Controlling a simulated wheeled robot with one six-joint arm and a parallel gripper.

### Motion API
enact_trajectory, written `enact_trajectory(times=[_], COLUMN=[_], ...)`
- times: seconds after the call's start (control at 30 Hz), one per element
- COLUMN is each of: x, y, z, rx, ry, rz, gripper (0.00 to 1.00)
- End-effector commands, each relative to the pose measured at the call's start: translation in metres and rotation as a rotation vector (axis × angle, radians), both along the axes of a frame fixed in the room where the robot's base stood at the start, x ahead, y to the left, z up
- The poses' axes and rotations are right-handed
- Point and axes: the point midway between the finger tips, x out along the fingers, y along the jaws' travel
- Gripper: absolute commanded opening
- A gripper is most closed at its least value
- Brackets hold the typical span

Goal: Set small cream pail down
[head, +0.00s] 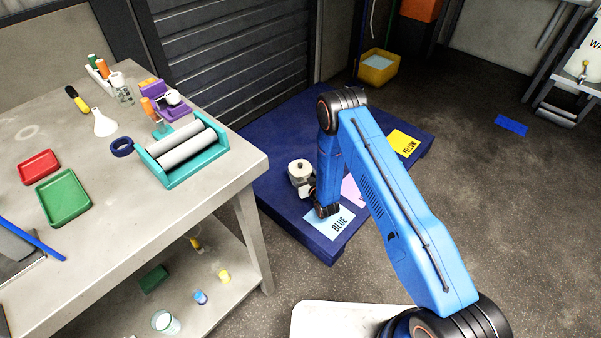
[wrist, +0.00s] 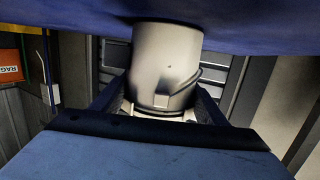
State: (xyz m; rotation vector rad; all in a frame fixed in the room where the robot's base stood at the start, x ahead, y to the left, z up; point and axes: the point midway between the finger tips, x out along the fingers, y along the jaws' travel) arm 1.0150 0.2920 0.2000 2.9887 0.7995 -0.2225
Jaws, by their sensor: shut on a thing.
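In the wrist view the pail (wrist: 167,62) is between the two dark fingers of my gripper (wrist: 156,104). The gripper is shut on it. The wrist view looks upside down, with the blue pallet surface (wrist: 250,32) along the top and the pail's end meeting its edge. I cannot tell whether they touch. My arm hides part of the pallet and of a pink sheet (head: 352,191).
A yellow sheet (head: 403,143) lies at the pallet's far right. A workbench (head: 232,178) with a teal roller unit (head: 180,152) stands close on the left. A yellow bin (head: 378,68) is behind the pallet. The floor to the right is mostly clear.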

Motion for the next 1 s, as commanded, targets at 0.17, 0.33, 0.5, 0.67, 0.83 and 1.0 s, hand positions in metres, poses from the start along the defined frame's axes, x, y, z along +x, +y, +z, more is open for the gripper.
enact_trajectory(times=[0.17,0.33,0.5,0.67,0.83,1.0], x=[0.000,0.000,0.000,0.000,-0.017,-0.045], y=[0.000,0.000,0.000,0.000,-0.010,-0.026], z=[-0.001,-0.003,-0.003,0.000,0.002,0.006], rx=[0.000,0.000,0.000,0.000,-0.001,-0.001], ry=[-0.001,0.001,0.001,0.000,0.003,0.004], rz=[0.000,0.000,0.000,0.000,0.000,-0.001], gripper=[0.30,0.86,0.86,0.86,0.86,0.86])
